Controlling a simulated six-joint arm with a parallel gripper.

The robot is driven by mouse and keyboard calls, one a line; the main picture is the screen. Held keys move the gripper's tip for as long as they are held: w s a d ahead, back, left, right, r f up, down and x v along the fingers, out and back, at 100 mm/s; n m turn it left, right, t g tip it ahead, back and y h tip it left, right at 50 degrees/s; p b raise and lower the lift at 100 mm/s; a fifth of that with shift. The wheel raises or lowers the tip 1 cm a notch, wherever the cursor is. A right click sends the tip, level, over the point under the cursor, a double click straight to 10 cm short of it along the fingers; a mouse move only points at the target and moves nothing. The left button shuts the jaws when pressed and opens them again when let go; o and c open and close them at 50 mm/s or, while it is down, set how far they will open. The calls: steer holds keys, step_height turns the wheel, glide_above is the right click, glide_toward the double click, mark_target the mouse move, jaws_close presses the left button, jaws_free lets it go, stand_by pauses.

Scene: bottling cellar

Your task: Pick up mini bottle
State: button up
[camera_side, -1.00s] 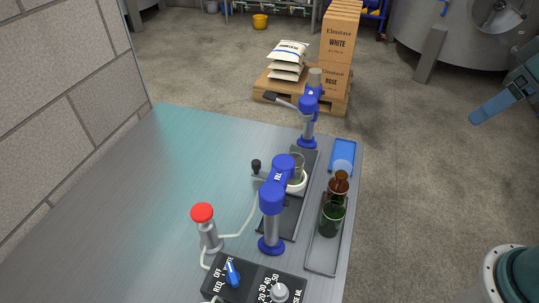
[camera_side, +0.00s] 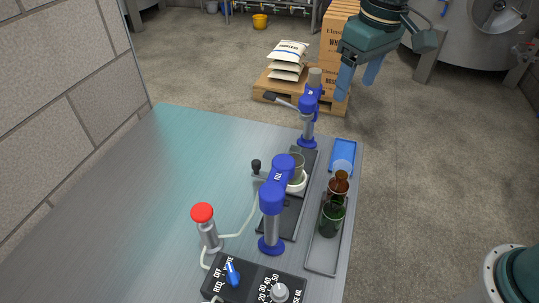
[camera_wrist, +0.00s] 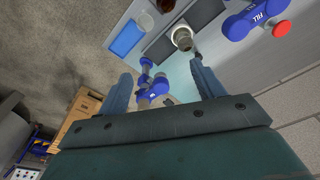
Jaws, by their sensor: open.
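A brown glass mini bottle (camera_side: 338,182) and a green glass mini bottle (camera_side: 332,218) stand in a long grey tray (camera_side: 322,264) at the table's right side. In the wrist view the brown one (camera_wrist: 146,21) shows near the top edge. A greyish glass vessel (camera_side: 297,163) sits in a white ring under a blue filling head; it shows from above in the wrist view (camera_wrist: 183,39). I cannot tell which one the task means. My gripper (camera_side: 357,84) is open and empty, above and beyond the table's far right corner, apart from all bottles.
Two blue posts, the filling head (camera_side: 272,198) and a lever post (camera_side: 308,105), stand close to the bottles. A blue tray (camera_side: 343,150) lies behind the brown bottle. A red-topped button (camera_side: 202,213) and a control box (camera_side: 252,281) are in front. The table's left is clear.

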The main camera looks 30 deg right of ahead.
steer(key=n+g, duration=0.1)
glide_above(295, 157)
steer(key=w, duration=0.1)
step_height(295, 157, down, 7)
steer(key=shift+d+f, duration=0.15)
steer(key=shift+d, duration=0.05)
steer(key=shift+f, duration=4.3)
steer(key=shift+f, duration=0.1)
steer(key=shift+d+f, duration=0.15)
steer(key=shift+f, duration=2.3)
steer(key=shift+c, duration=0.5)
steer(key=shift+w, duration=0.1)
steer(key=c, duration=1.2)
